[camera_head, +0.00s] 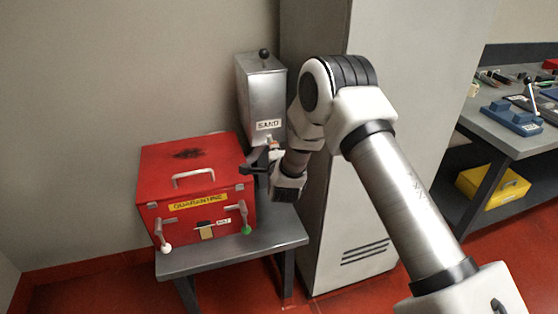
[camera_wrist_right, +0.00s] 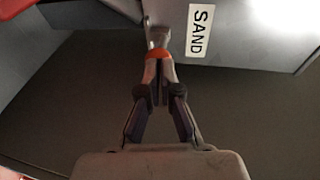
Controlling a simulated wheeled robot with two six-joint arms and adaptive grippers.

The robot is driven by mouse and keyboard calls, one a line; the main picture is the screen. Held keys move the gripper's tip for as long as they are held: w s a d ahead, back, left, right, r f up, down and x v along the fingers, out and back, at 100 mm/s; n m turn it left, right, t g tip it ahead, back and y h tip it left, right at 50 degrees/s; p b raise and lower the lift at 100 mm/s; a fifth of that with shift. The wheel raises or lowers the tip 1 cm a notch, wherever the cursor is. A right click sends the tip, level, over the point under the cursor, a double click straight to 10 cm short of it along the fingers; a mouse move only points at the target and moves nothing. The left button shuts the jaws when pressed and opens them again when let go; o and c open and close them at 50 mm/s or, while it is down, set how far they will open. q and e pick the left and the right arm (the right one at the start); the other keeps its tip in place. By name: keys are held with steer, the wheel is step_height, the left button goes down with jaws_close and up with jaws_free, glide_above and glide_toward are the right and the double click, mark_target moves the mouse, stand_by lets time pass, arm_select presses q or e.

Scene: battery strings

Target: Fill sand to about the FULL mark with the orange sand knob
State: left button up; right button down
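The grey metal sand hopper (camera_head: 262,95) with a SAND label stands behind the red box; its underside and label also show in the right wrist view (camera_wrist_right: 235,45). The orange sand knob (camera_wrist_right: 157,53) is on a short stem below the hopper. My right gripper (camera_wrist_right: 160,75) has its fingertips closed together at the knob, with orange showing just at the tips. In the head view my right gripper (camera_head: 275,157) is below the hopper, partly hidden by my arm. The red box (camera_head: 170,160) has a small front window with a yellowish strip (camera_head: 207,234) beside a small white label too small to read surely. My left gripper is out of view.
The box stands on a grey bench (camera_head: 225,262). It has a top handle, a yellow label and two front levers, one white-tipped, one green-tipped. A tall grey cabinet (camera_head: 350,220) is close to my right arm. A side table (camera_head: 525,140) holds tools at right.

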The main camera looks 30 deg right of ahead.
steer(key=shift+r, duration=0.15)
stand_by(0.5)
steer(key=v, duration=1.2)
